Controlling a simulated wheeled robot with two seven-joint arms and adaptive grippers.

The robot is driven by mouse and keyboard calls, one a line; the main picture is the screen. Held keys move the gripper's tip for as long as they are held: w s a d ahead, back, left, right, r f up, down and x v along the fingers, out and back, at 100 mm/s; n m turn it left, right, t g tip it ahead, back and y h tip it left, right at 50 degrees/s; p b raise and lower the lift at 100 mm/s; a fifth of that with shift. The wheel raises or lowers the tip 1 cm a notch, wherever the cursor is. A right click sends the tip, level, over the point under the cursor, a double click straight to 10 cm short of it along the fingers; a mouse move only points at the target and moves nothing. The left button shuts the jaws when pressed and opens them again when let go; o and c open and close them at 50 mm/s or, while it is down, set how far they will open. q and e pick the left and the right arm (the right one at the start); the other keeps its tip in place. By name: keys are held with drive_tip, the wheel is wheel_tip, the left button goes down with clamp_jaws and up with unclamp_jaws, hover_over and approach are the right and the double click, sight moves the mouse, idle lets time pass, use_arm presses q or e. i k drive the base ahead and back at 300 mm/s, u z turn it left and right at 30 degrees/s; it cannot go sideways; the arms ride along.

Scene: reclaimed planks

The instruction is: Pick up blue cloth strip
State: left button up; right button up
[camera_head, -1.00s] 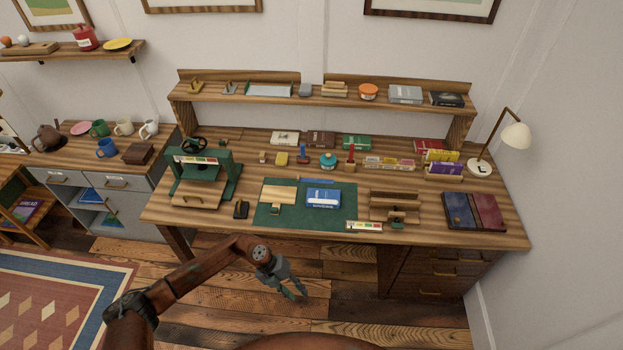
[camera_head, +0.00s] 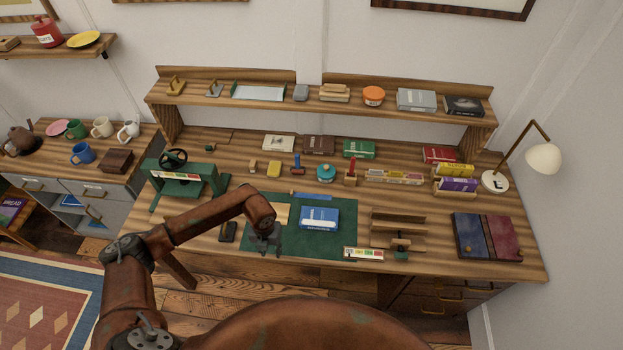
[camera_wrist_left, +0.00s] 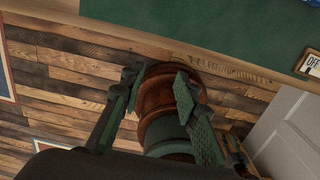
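The blue cloth strip (camera_head: 314,196) looks like a thin, flat blue band. It lies on the green mat (camera_head: 338,243), near the mat's back edge, just behind a blue-and-white book (camera_head: 319,217). I do not see the strip in the left wrist view. My left gripper (camera_head: 264,246) is over the front left of the mat, in front and to the left of the strip and apart from it. In the left wrist view its two fingers (camera_wrist_left: 157,78) are spread with nothing held between them. My right gripper is not in view.
A green press (camera_head: 187,178) stands at the desk's left. A wooden holder (camera_head: 397,222) and two large books (camera_head: 484,236) are at the right. Small tools and a turquoise-topped pot (camera_head: 326,172) stand behind the mat. A lamp (camera_head: 543,158) is far right.

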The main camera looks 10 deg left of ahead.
sight(300, 196)
drive_tip(key=i, duration=1.05)
